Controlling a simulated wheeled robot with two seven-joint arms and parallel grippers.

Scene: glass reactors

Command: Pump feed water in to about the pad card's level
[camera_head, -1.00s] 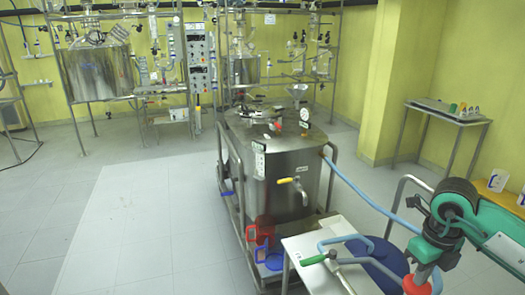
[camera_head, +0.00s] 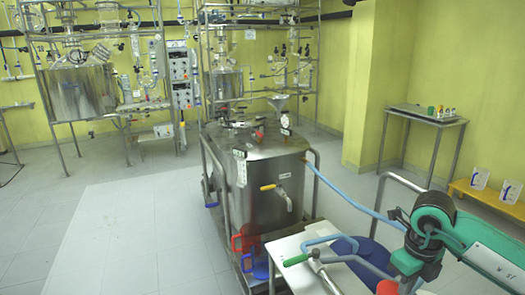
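A steel vessel (camera_head: 262,200) stands upright on a wheeled frame in the middle of the head view. A yellow-handled tap (camera_head: 282,194) is on its front. A white label or card (camera_head: 241,165) is on its left side; I cannot tell whether it is the pad card. A blue hose (camera_head: 345,196) runs from the vessel's right side toward my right arm. A green-handled metal lever (camera_head: 300,260) sits over the white table at the lower right. My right arm comes in from the right, but its fingertips are not visible. My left gripper is out of view. No water level shows.
A red jug (camera_head: 246,238) and a blue jug (camera_head: 257,266) are low at the vessel's front. A white table (camera_head: 290,250) and a blue drum (camera_head: 365,250) crowd the lower right. White jugs (camera_head: 480,178) stand on a yellow bench. The floor at left is clear.

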